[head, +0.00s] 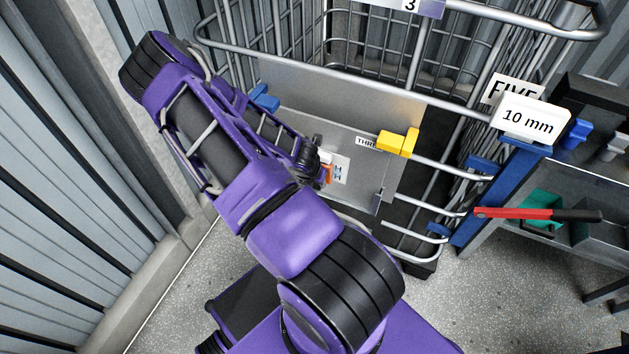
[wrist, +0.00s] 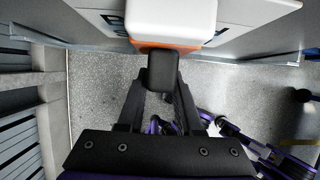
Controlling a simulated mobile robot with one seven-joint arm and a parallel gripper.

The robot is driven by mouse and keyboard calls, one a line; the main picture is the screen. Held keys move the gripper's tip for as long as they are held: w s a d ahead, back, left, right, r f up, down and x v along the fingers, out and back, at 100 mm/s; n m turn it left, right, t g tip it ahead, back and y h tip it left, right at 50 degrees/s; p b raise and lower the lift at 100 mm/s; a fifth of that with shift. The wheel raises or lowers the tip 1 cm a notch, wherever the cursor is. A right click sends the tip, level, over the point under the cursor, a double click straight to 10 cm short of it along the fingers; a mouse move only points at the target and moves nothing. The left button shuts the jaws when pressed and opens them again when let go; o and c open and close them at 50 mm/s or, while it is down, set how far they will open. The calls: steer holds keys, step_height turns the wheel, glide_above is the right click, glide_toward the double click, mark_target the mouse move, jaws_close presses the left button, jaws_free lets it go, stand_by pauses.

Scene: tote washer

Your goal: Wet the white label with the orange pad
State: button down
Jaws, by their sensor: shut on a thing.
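The white label (head: 342,168) with blue marks is on a grey metal panel (head: 290,118) on the front of a wire cart. My gripper (head: 311,157) is in front of the panel, just left of the label. It is shut on the orange pad (head: 327,175), which overlaps the label's left edge in the head view. In the wrist view my gripper (wrist: 161,70) holds a white block with an orange layer (wrist: 165,45) close to the grey panel (wrist: 235,35). I cannot tell whether the pad touches the label.
A ribbed wall (head: 70,190) stands at left. Speckled floor (head: 510,285) is open at lower right.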

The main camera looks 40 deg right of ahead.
steer(key=shift+s+d+b, duration=0.2)
steer(key=shift+s+d, duration=0.1)
steer(key=shift+s, duration=0.45)
steer(key=shift+s+d+b, duration=0.15)
steer(key=shift+s+d, duration=0.2)
steer(key=shift+s, duration=0.35)
steer(key=shift+s+d+b, duration=0.2)
steer(key=shift+s+d, duration=0.1)
steer(key=shift+s, duration=0.45)
steer(key=shift+a, duration=0.15)
steer(key=s+a+b, duration=0.1)
steer(key=s+a, duration=0.2)
steer(key=a, duration=0.5)
steer(key=shift+s, duration=0.2)
